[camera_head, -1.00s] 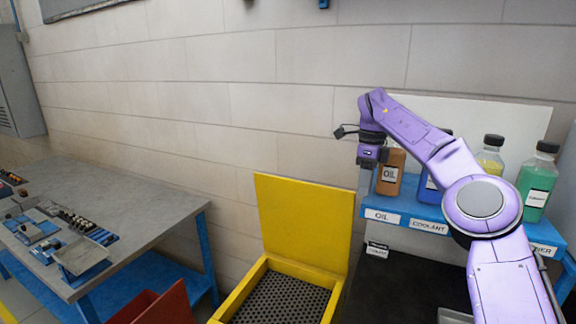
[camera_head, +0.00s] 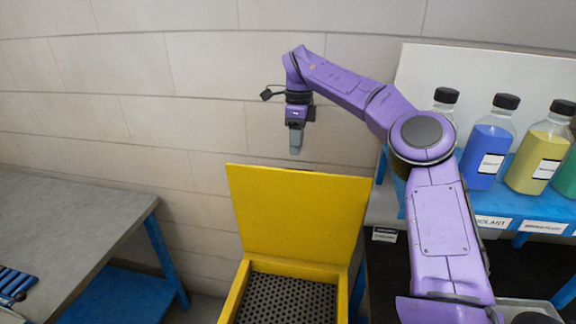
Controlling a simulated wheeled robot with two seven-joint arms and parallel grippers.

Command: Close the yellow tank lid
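The yellow tank lid (camera_head: 297,213) stands upright, open, at the back of the yellow tank (camera_head: 237,292). The tank's dark perforated grid (camera_head: 288,301) shows inside its yellow rim. My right gripper (camera_head: 295,149) points down above the lid's top edge and looks to be behind it, against the wall. It appears apart from the lid. Its fingers are seen edge-on as one grey piece, so I cannot tell whether they are open or shut. My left gripper is not in view.
A blue shelf (camera_head: 545,205) on the right carries bottles, including a blue one (camera_head: 486,146) and a yellow one (camera_head: 539,152). A grey table (camera_head: 70,230) with blue legs stands at left. A pale block wall (camera_head: 180,90) closes off the back.

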